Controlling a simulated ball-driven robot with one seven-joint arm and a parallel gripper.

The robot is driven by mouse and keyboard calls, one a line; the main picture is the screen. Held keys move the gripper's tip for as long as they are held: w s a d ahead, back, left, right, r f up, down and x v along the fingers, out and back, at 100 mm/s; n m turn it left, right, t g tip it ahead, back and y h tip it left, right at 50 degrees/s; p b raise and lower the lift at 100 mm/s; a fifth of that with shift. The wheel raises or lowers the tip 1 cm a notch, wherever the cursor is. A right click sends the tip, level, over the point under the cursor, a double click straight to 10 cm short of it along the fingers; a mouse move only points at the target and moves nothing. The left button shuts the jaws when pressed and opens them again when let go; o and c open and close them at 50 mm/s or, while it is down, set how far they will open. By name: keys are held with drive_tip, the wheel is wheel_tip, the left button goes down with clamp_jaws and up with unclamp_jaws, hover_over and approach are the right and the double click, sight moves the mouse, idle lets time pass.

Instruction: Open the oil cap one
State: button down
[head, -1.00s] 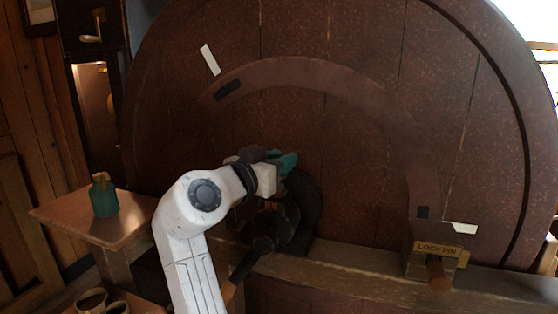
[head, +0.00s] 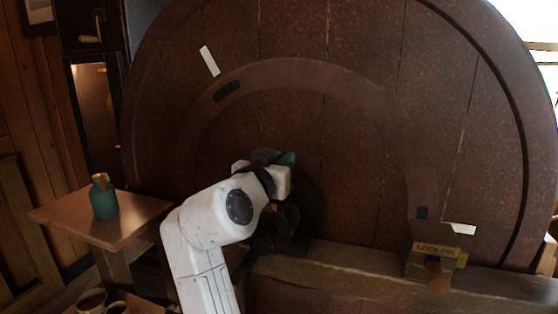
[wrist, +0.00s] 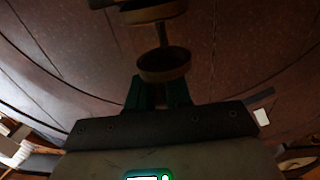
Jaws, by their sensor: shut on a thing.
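In the wrist view a round, dark brass cup-like cap (wrist: 165,71) sits right at the fingertips of my gripper (wrist: 157,84), between the two dark teal fingers. My gripper is shut on this cap. A second round brass piece (wrist: 153,13) shows beyond it, joined to it by a short stem. In the head view my gripper (head: 287,158) is up against the lower middle of the big wheel, and my arm hides the cap there. No number is readable on the cap, and I cannot tell if it has turned or lifted.
A huge dark red wooden wheel (head: 350,130) fills the background. A block marked LOCK PIN (head: 436,249) sits on the wooden beam (head: 345,262) at right. A teal bottle (head: 104,198) stands on a small table (head: 135,222) at left; cups (head: 92,301) are below.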

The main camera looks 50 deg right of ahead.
drive_tip(key=n+t+p, duration=0.1)
drive_tip(key=n+t+y, duration=0.1)
drive_tip(key=t, duration=0.1)
drive_tip(key=n+t+y+p, duration=0.1)
drive_tip(key=t, duration=0.1)
drive_tip(key=shift+s+d+r+n+p, duration=0.25)
drive_tip(key=shift+s+r+n+p, duration=0.05)
drive_tip(key=n+t+y+p, duration=0.2)
drive_tip(key=y+p, duration=0.1)
drive_tip(key=d+n+t+y+p, duration=0.1)
drive_tip(key=n+t+y+p, duration=0.1)
drive_tip(key=t+y+p, duration=0.1)
drive_tip(key=shift+s+r+n, duration=0.1)
drive_tip(key=shift+n, duration=0.3)
drive_tip(key=n+y+p, duration=0.1)
drive_tip(key=n+t+y+p, duration=0.1)
drive_tip(key=y+p, duration=0.1)
drive_tip(key=n+t+y+p, duration=0.1)
drive_tip(key=shift+d+y, duration=0.3)
drive_tip(key=shift+f+n+t+y+p, duration=0.2)
drive_tip(key=shift+n+y+p, duration=0.15)
drive_tip(key=shift+n+y, duration=0.25)
drive_tip(key=shift+f+n+t+y+p, duration=0.15)
drive_tip(key=shift+n+y+p, duration=0.25)
drive_tip(key=shift+y, duration=0.4)
drive_tip(key=shift+w+y, duration=0.2)
drive_tip(key=shift+y, duration=0.1)
drive_tip(key=c, duration=1.1)
unclamp_jaws()
